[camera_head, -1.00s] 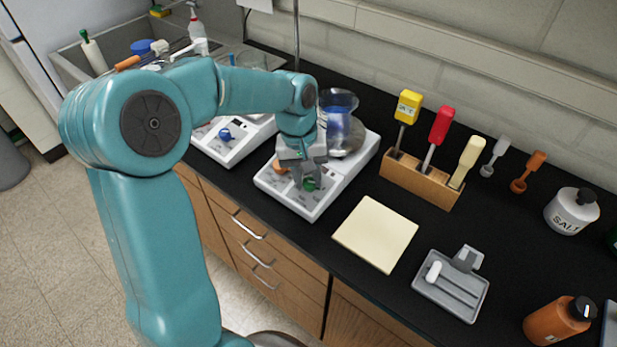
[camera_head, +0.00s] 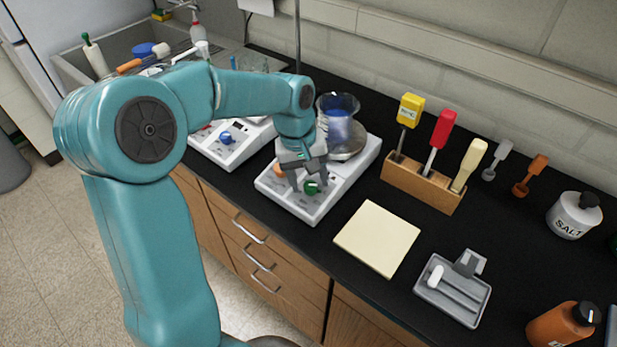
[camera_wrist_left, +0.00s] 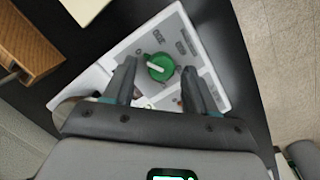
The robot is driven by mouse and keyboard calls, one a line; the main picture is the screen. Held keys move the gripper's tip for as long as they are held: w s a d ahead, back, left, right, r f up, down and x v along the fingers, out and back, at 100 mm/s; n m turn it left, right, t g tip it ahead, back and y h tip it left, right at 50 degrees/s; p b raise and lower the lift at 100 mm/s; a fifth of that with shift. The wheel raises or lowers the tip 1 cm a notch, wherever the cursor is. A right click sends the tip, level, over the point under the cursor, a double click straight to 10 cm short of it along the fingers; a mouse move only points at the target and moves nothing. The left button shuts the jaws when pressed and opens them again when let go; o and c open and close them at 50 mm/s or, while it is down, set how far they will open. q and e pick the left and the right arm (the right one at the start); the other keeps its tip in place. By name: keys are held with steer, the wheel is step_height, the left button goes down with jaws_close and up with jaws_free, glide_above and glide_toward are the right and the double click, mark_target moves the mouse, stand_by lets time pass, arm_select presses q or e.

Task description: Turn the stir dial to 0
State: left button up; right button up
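The hot plate stirrer (camera_head: 330,200) is a white unit on the black counter with a beaker of blue liquid (camera_head: 338,128) on its round plate. Its green dial (camera_head: 312,188) and an orange dial (camera_head: 279,170) are on its front panel. In the left wrist view the green dial (camera_wrist_left: 160,67) has a white pointer bar lying nearly across the picture. My left gripper (camera_head: 308,184) is over the panel, open, with its fingers on either side of the green dial in the wrist view (camera_wrist_left: 157,80). I cannot tell whether they touch it. My right gripper is not in view.
A second white unit with a blue dial (camera_head: 225,138) stands to the left. A wooden rack (camera_head: 422,182) with colored handles is to the right. A cream pad (camera_head: 377,237) and a grey tray (camera_head: 453,290) lie on the counter in front.

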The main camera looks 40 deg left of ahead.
arm_select(q)
step_height(320, 180, up, 16)
steer(key=s+a, duration=0.1)
steer(key=a, duration=0.1)
steer(key=shift+s, duration=0.25)
stand_by(0.7)
